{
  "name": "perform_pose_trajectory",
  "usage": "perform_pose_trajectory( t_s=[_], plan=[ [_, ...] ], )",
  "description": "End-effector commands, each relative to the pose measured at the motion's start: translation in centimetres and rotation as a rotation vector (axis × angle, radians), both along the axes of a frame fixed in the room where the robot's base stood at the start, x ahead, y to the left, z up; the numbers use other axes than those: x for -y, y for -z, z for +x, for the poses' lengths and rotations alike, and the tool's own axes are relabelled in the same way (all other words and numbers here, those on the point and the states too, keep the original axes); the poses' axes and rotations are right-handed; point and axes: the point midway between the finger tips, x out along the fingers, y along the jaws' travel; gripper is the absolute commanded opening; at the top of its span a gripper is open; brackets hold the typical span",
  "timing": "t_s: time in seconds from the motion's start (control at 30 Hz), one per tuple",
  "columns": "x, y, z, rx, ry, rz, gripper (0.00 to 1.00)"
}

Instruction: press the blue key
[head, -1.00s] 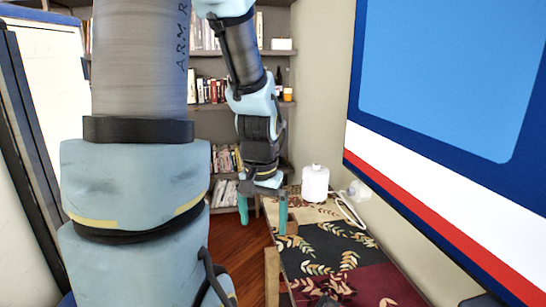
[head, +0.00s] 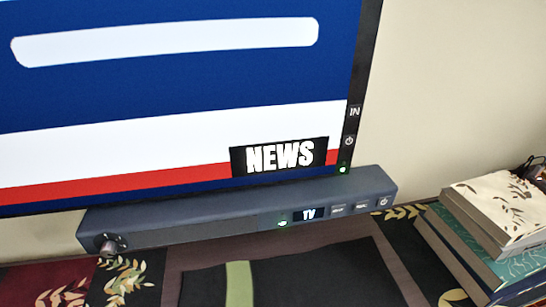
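No key that I can clearly tell as blue shows in the head view. A dark slate-coloured sound bar (head: 190,223) lies below the screen, with a small lit "TV" display (head: 309,214), a round knob (head: 112,243) at its left end and a few small dark keys on its right part. One of these is a power key (head: 383,202). The screen's right frame carries an "IN" key (head: 354,111) and a power key (head: 349,141). My gripper is out of view.
A large screen (head: 180,105) shows a "NEWS" banner. A stack of books (head: 497,214) stands at the right on the leaf-patterned table cover (head: 73,292). A dark flat thing with a green stripe (head: 240,284) lies in front of the sound bar.

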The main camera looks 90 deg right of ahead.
Motion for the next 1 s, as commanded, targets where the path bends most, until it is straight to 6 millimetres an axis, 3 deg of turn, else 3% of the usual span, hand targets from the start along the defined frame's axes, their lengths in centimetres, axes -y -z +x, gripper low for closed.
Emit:
perform_pose_trajectory(
  t_s=[0.57,1.0],
  plan=[
    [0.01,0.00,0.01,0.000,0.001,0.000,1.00],
    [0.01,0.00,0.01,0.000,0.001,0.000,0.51]
  ],
)
